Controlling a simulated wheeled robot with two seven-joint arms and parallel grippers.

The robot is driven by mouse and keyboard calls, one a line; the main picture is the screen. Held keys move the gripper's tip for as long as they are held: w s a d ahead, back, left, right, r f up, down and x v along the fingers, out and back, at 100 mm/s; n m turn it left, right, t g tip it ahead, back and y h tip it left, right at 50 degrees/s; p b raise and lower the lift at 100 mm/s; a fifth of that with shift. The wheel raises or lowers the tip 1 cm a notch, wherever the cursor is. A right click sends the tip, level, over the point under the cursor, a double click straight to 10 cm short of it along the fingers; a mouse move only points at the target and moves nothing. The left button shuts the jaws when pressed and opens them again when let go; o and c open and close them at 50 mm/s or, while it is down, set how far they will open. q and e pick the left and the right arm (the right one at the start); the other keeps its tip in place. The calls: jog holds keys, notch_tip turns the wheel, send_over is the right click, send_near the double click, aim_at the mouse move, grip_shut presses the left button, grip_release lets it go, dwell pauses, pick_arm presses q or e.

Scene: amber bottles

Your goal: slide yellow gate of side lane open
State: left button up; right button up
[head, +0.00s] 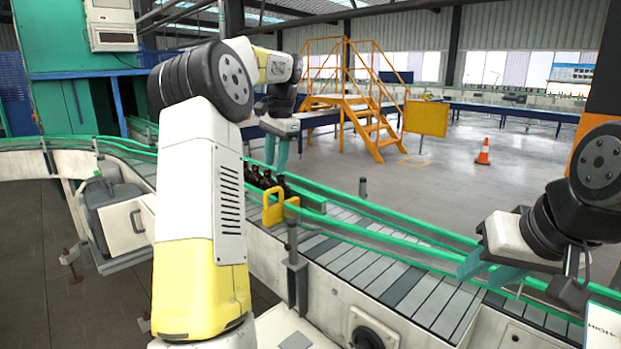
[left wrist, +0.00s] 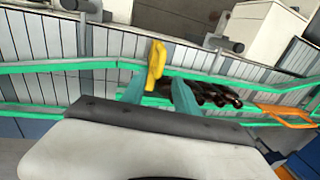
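The yellow gate (head: 280,207) is a small bracket-shaped piece at the near rail of the conveyor lane, just in front of the bottles. It also shows in the left wrist view (left wrist: 156,64), beyond the gap between my fingertips. My left gripper (head: 276,155) has teal fingers pointing down, above and behind the gate and apart from it. Its fingers stand apart in the left wrist view (left wrist: 158,90), with nothing seen held. Several dark amber bottles (head: 264,180) stand in a row behind the gate, partly hidden by my left arm. My right gripper (head: 488,270) is open and empty over the lane at right.
Green guide rails (head: 390,222) line the slatted conveyor (head: 395,275), which is empty between the gate and my right gripper. A dark post (head: 292,265) stands at the near side below the gate. An orange frame (left wrist: 286,115) lies right of the bottles in the left wrist view.

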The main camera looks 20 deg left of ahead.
aim_at(273, 189)
pick_arm(q)
jog(key=x, duration=0.7)
jog(key=shift+w+a+f, duration=0.1)
jog(key=shift+w+f, duration=0.05)
jog(key=shift+f, duration=0.2)
grip_shut()
dwell(1.1)
